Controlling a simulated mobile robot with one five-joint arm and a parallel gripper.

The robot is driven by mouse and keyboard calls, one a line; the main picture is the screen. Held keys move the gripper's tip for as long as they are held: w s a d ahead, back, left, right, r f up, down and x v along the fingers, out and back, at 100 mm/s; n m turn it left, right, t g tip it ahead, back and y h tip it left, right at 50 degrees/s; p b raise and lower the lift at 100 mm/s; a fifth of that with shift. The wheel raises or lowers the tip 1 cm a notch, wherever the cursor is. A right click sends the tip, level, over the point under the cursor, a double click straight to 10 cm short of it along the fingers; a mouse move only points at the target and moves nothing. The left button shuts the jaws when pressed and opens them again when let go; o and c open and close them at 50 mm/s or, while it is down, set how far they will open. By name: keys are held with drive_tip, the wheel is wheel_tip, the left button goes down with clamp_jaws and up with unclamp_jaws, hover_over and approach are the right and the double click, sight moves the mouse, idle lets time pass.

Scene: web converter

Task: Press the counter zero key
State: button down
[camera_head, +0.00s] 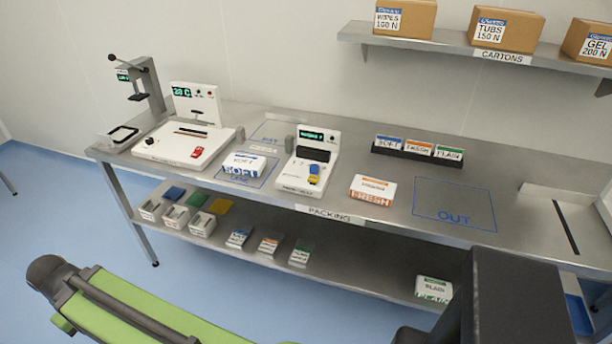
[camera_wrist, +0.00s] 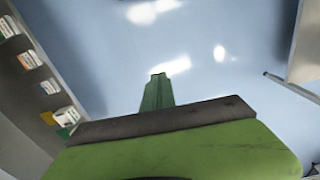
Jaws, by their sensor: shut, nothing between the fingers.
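A white counter-like machine (camera_head: 307,160) with a green-lit display (camera_head: 318,135) stands on the middle of the steel bench. On its front are a blue key (camera_head: 315,169) and a yellow key (camera_head: 314,180). Their lettering is too small to read, so I cannot tell which is the zero key. My gripper (camera_wrist: 157,77) is shut and empty in the wrist view, over the blue floor and apart from the bench. The machine does not show in the wrist view. My green arm crosses the lower left of the head view, in front of the bench.
Another white machine (camera_head: 184,144) with a red switch stands left on the bench. A pack marked FRESH (camera_head: 373,189) lies right of the counter, before a dark card holder (camera_head: 416,151). The OUT area (camera_head: 454,204) is bare. The lower shelf (camera_head: 345,272) holds packs.

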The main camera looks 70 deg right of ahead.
drive_tip(key=shift+w+d, duration=0.1)
idle(0.3)
drive_tip(key=s+d+r+m+h+p, duration=0.1)
drive_tip(key=d+r+m+p, duration=0.15)
drive_tip(key=d, duration=0.95)
drive_tip(key=s+d+r+m+t+h+p, duration=0.1)
drive_tip(key=s+d+r+m+h+p, duration=0.2)
drive_tip(key=d, duration=0.9)
drive_tip(key=d+r+m+p, duration=0.15)
drive_tip(key=d+r, duration=0.25)
drive_tip(key=d, duration=0.9)
drive_tip(key=s+d+r+m+g+h+p, duration=0.1)
drive_tip(key=s+d+r+p, duration=0.1)
drive_tip(key=s+d, duration=0.7)
drive_tip(key=s+d+r+m+g+h+p, duration=0.1)
drive_tip(key=s+d+r+m+h+p, duration=0.1)
drive_tip(key=s+d+r, duration=0.3)
drive_tip(key=s+d+r+m+g+h+p, duration=0.1)
drive_tip(key=s+d+r, duration=0.3)
drive_tip(key=s+d, duration=0.9)
drive_tip(key=shift+d+r+m+h+p, duration=0.25)
drive_tip(key=shift+d+m+h+p, duration=0.25)
drive_tip(key=shift+p, duration=0.4)
